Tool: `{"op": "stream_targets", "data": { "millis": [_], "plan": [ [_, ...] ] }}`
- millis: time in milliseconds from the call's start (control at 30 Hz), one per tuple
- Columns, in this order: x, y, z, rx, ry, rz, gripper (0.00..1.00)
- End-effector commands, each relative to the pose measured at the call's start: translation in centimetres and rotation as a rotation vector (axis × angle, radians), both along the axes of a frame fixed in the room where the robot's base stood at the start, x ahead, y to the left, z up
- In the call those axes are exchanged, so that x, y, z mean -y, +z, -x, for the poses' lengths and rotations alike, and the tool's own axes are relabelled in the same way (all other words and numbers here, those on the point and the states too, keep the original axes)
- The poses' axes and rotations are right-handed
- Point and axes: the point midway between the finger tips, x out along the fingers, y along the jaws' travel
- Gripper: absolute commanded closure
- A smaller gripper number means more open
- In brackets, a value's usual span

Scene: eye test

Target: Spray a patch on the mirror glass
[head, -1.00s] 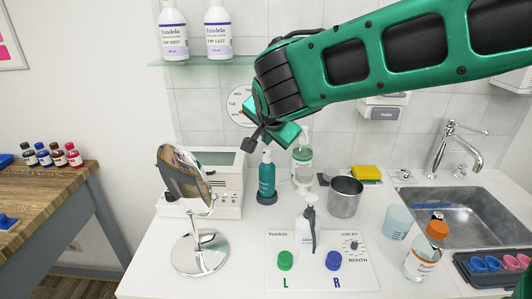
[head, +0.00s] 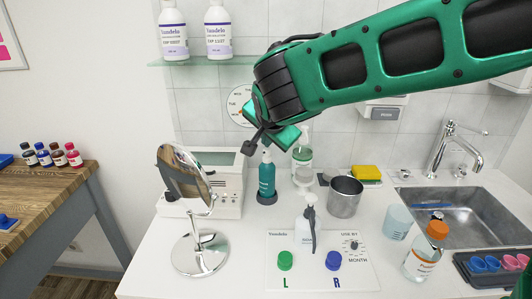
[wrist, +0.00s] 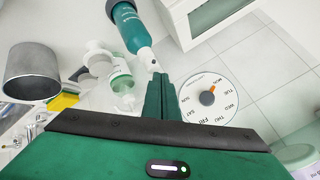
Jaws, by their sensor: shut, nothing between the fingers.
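A round mirror (head: 184,178) on a chrome stand stands at the left of the white counter, its glass tilted and reflecting brown tones. I cannot make out any spray patch on it. In the wrist view my gripper's green fingers (wrist: 162,84) are together and empty.
A teal bottle (head: 266,180), a clear pump bottle (head: 302,160) and a steel cup (head: 344,198) stand behind the spray bottle. Green and blue knobs sit on the board (head: 310,278). An orange-capped bottle (head: 424,252) and the sink (head: 470,212) are at the right.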

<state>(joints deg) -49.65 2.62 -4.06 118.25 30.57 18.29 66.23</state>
Motion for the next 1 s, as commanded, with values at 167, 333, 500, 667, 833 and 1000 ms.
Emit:
{"op": "stream_targets", "data": {
  "millis": [167,333,500,667,833,1000],
  "plan": [
    [0.0,-0.2,0.0,0.0,0.0,0.0,1.0],
    [0.0,-0.4,0.0,0.0,0.0,0.0,1.0],
    [0.0,-0.6,0.0,-0.001,-0.001,0.001,1.0],
    [0.0,-0.6,0.0,-0.001,-0.001,0.001,1.0],
    [0.0,-0.3,0.0,-0.001,-0.001,0.001,1.0],
    [0.1,0.6,0.0,-0.001,-0.001,0.0,1.0]
  ]
}}
